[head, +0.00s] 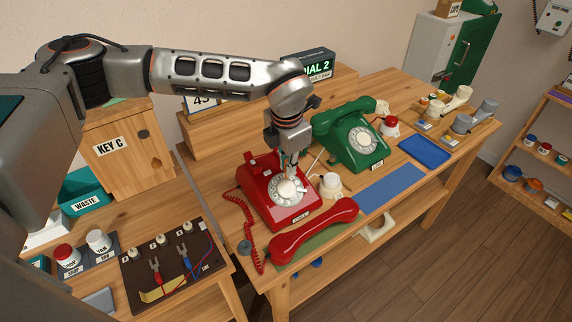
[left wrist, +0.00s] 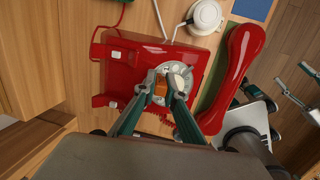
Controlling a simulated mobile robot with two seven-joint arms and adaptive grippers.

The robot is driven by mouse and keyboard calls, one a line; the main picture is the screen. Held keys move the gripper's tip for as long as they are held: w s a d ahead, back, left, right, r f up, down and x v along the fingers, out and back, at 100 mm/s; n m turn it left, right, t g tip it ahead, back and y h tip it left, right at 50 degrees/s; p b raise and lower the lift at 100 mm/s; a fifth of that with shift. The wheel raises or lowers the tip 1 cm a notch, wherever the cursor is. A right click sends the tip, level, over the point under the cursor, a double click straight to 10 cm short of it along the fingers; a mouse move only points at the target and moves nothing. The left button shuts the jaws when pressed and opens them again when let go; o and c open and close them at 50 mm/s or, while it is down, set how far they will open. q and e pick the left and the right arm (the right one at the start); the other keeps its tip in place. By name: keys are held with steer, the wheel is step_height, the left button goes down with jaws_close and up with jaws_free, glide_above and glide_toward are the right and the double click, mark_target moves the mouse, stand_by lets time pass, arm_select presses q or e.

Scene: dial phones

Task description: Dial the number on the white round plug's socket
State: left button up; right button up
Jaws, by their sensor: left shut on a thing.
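A red telephone (head: 262,205) with a pale round dial (head: 298,198) stands at the front of the table. My left gripper (head: 290,174) reaches down onto the dial; its fingers are shut at the dial in the left wrist view (left wrist: 166,90). What exactly they grip is unclear. A white round plug-like piece (head: 330,184) sits right of the red phone; its top shows in the left wrist view (left wrist: 205,16). I cannot read a number on it. A sign (head: 316,68) reads "DIAL 2". In the left wrist view my right gripper (left wrist: 297,86) appears with fingers apart.
The red handset (head: 312,232) lies off the hook in front. A green telephone (head: 347,135) stands behind right, with a red-topped white piece (head: 390,126) beside it. A dark board (head: 168,265) with cables and small white pieces lies lower left. A blue mat (head: 393,188) is clear.

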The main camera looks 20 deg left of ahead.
arm_select(q)
steer(key=shift+d, duration=0.1)
steer(key=shift+w+d+f, duration=0.15)
steer(key=shift+w+d, duration=0.05)
steer(key=shift+d, duration=0.4)
steer(key=shift+s+d+f+b, duration=0.1)
steer(key=shift+d+f+b, duration=0.15)
steer(key=shift+d, duration=0.35)
steer(key=shift+s+d+f, duration=0.2)
steer(key=shift+s+d, duration=0.1)
steer(key=shift+d, duration=0.1)
steer(key=shift+s+f, duration=0.1)
stand_by(0.4)
